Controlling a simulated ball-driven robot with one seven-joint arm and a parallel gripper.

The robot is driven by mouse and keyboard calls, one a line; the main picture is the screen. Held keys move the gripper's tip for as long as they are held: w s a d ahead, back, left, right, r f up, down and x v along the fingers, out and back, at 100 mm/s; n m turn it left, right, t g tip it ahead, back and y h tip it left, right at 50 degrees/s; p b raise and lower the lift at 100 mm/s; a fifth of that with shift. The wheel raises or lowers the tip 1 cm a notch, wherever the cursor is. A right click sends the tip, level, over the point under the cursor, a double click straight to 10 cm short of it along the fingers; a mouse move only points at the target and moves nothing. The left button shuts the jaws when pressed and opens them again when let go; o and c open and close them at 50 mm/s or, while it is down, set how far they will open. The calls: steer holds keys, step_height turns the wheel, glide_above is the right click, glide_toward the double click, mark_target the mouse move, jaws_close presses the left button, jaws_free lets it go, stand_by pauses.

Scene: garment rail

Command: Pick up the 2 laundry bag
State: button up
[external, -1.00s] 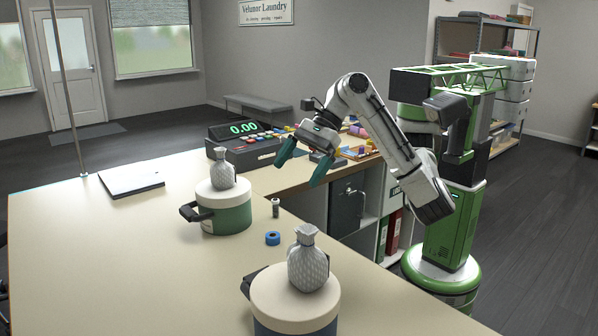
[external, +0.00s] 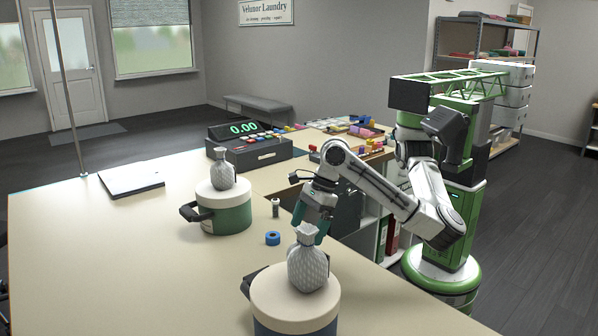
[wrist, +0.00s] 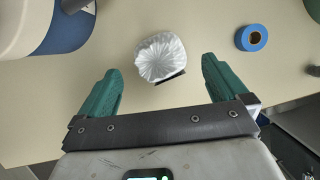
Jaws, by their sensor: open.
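A silver-grey quilted bag with a gathered neck (external: 307,265) stands upright in the front of the external view, overlapping the lid of the blue pot (external: 270,298). In the wrist view a silver pleated bag top (wrist: 162,58) shows between and just beyond the fingertips, beside the pot (wrist: 62,30). A second, similar bag (external: 222,172) shows upright at the lid of the green pot (external: 230,215). My gripper (external: 308,230) is open, its teal fingers pointing down just behind and above the front bag's neck. In the wrist view the open gripper (wrist: 160,72) has one finger to each side.
A blue tape roll (external: 272,238) and a small grey spool (external: 276,208) lie on the counter (external: 120,240) behind the front bag. A cash register (external: 250,148) and a clipboard (external: 132,182) are farther back. A thin pole (external: 66,100) rises at the left.

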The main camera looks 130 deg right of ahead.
steer(key=x, duration=0.4)
steer(key=shift+s+a+f, duration=0.1)
steer(key=shift+s, duration=0.05)
jaws_close()
stand_by(0.7)
